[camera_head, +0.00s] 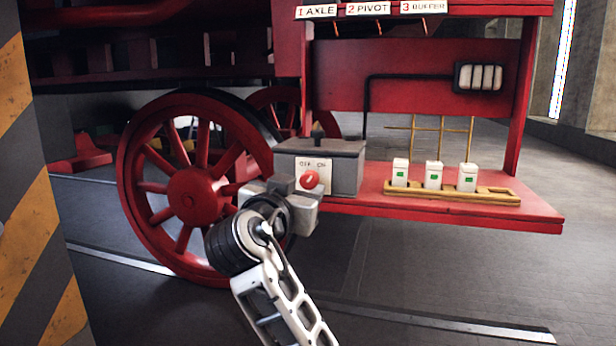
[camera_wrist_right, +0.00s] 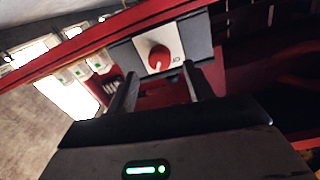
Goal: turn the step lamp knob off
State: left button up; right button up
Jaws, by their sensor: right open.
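The step lamp knob (camera_head: 310,180) is a red round knob on a white plate marked OFF and ON, on the front of a grey box (camera_head: 345,165). In the head view the knob sits below the lettering, nearer the ON side. My right gripper (camera_head: 300,195) is in front of the box, close to the knob. In the right wrist view the knob (camera_wrist_right: 159,58) lies ahead, between the two dark fingers (camera_wrist_right: 158,85), which are apart with nothing between their tips. A gap to the knob seems to remain. My left gripper is not in view.
The box stands on a red step (camera_head: 450,208). To its right, several white blocks with green marks (camera_head: 433,175) stand in a yellow tray (camera_head: 490,197). A red spoked wheel (camera_head: 195,190) is at the left. A striped pillar (camera_head: 35,200) stands at the far left.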

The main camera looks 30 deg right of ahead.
aim_at(307, 181)
jog(key=x, duration=0.5)
jog(key=shift+w+d, duration=0.2)
jog(key=shift+p, duration=0.3)
jog(key=c, duration=1)
